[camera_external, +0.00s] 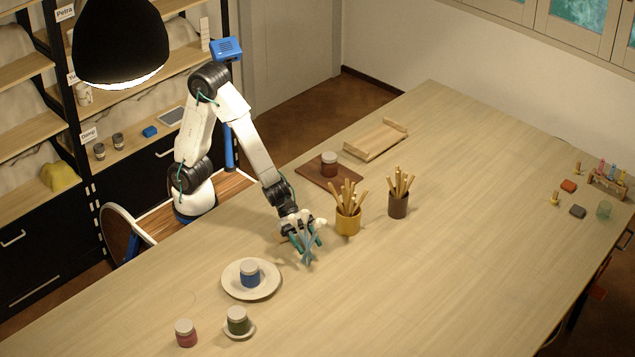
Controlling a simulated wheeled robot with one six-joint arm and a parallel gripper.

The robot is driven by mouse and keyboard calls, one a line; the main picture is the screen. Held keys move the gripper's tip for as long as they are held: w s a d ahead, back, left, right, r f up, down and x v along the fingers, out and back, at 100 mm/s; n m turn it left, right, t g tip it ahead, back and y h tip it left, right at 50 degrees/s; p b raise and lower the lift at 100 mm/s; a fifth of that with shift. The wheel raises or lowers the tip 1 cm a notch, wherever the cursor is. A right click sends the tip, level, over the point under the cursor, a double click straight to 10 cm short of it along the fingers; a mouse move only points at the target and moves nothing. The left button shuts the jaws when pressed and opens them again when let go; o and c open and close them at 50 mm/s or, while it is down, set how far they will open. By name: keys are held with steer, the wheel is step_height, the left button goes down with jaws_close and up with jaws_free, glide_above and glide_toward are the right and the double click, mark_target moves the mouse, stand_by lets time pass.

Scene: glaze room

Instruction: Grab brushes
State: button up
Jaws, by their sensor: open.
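A mustard-yellow pot (347,224) stands on the long wooden table with several wooden-handled brushes (348,194) upright in it. A dark brown pot (398,206) to its right holds several similar brushes (401,181). My gripper (307,248) is open, pointing down just left of the yellow pot, low over the table. It looks apart from the pot. Its fingers overlap in this view, and I cannot tell whether anything thin is between them. The lower ends of the brushes are hidden inside the pots.
A brown board (312,173) with a lidded jar (329,164) and a wooden tray (375,139) lie behind the pots. The table's right middle is clear.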

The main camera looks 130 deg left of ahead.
steer(key=shift+w+d+f, duration=0.15)
steer(key=shift+w+f, duration=0.05)
steer(key=shift+w, duration=0.3)
steer(key=c, duration=1)
